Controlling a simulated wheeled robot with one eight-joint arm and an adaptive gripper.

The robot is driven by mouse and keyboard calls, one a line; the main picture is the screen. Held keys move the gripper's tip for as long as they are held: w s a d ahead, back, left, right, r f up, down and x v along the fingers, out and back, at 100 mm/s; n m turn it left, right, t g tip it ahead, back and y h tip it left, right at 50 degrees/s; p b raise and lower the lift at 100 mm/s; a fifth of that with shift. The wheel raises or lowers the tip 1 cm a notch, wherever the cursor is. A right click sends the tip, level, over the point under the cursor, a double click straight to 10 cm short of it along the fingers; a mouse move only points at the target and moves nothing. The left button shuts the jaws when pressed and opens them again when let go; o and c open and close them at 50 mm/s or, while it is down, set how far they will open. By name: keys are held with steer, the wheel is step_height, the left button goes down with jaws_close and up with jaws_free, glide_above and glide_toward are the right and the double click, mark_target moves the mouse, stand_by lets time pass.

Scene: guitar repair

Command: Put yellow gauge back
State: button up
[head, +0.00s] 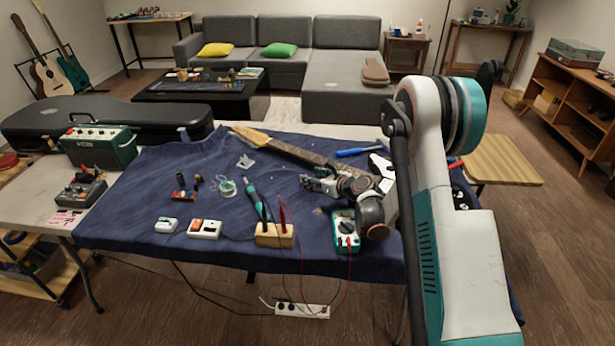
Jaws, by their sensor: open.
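I cannot make out a yellow gauge for certain in the head view. My gripper (308,184) is open over the middle of the blue cloth (140,190), with its fingers pointing left. It is just in front of the guitar neck (290,150); nothing clear shows between the fingers. A tiny pale item (318,211) lies below the gripper, too small to identify. A tan block (275,238) holding a red and a black probe stands at the front edge. My arm hides the right part of the table.
A teal multimeter (346,230) with leads is close to my wrist. Two small white boxes (205,229) (166,225) stand at the front left. A solder spool (226,187) and teal iron (253,190) lie mid-cloth. A green amplifier (100,146) stands left.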

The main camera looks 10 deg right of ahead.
steer(key=p+v, duration=0.1)
steer(key=v, duration=0.7)
steer(key=shift+p, duration=0.35)
steer(key=s+a+r+n+g+h, duration=0.1)
steer(key=s+a+r+n+g, duration=0.15)
steer(key=s+r+n, duration=0.55)
steer(key=s+a+r+n+g+h, duration=0.1)
steer(key=s+a+r+n, duration=0.2)
steer(key=s+r+n, duration=0.55)
steer(key=s+r+n+h, duration=0.2)
steer(key=s+n, duration=0.5)
steer(key=s, duration=0.3)
steer(key=s+r+n+g+h, duration=0.1)
steer(key=s+r+n+h, duration=0.1)
steer(key=s+n, duration=0.5)
steer(key=s+d+r, duration=0.1)
steer(key=s, duration=0.3)
steer(key=shift+s, duration=0.1)
